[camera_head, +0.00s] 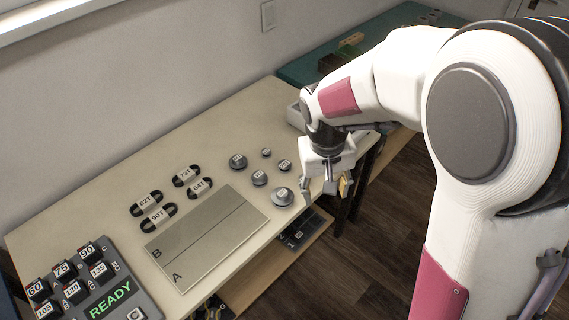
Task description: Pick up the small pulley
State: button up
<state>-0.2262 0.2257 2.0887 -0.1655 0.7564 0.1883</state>
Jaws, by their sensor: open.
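Several round grey pulleys with white labels lie on the right part of the cream table. The smallest-looking pulley (266,153) is at the back of the group. Near it are a larger pulley (238,160) to its left, one (285,165) to its right and one (260,178) in front. The largest-looking pulley (283,197) lies closest to my gripper. My gripper (325,188) is open at the table's right edge, right of the pulleys and apart from the smallest one. I cannot tell its height.
Several black belts (186,176) with tooth labels lie left of the pulleys. A flat grey plate (205,240) marked A and B lies in front. A panel (105,285) with numbered blocks and a green READY display stands at the lower left. A lower shelf (250,285) holds dark items.

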jog(key=shift+m+t, duration=0.5)
jog(key=w+a+f, duration=0.2)
jog(key=w+f, duration=0.2)
jog(key=w+a+f, duration=0.2)
jog(key=w+f, duration=0.2)
jog(key=w+a+f, duration=0.1)
jog(key=w+f, duration=0.3)
jog(key=w, duration=0.1)
jog(key=shift+a+f, duration=0.25)
jog(key=shift+a, duration=0.15)
jog(key=w, duration=0.2)
jog(key=w+a+f, duration=0.1)
jog(key=shift+m+t, duration=0.3)
jog(key=m+t, duration=0.1)
send_near(285, 166)
jog(key=f, duration=0.1)
jog(key=shift+s+d+m+t, duration=0.2)
jog(key=shift+m+t, duration=0.2)
jog(key=shift+m, duration=0.1)
jog(key=shift+f, duration=0.1)
jog(key=shift+x, duration=0.8)
jog(key=shift+w+f, duration=0.2)
jog(key=shift+f, duration=0.2)
